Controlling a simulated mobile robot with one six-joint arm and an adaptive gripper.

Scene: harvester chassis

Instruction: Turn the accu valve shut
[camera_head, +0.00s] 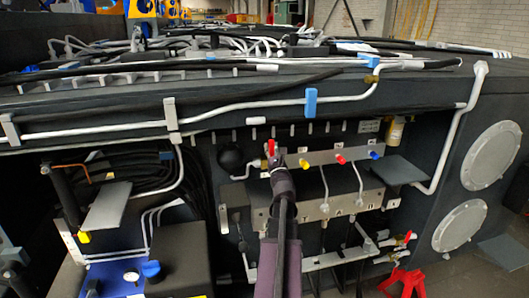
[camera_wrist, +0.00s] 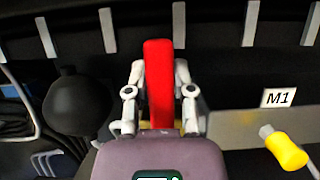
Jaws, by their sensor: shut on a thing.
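The red valve handle (camera_wrist: 158,50), which I take to be the accu valve, stands upright in the wrist view. My gripper (camera_wrist: 160,76) has one finger on each side of it and is shut on it. A bit of yellow shows at the handle's foot; the valve body is mostly hidden by my gripper. In the head view the red handle (camera_head: 271,147) shows just above my gripper (camera_head: 274,161), at the left end of a metal strip (camera_head: 322,156). A black ball (camera_wrist: 76,103) sits to the left of the handle.
A yellow knob (camera_wrist: 286,150) and an M1 label (camera_wrist: 279,98) lie to the right. The strip also bears another red knob (camera_head: 340,158) and a blue knob (camera_head: 375,155). A white pipe (camera_head: 240,106) crosses above. Black hoses (camera_head: 200,190) hang at left.

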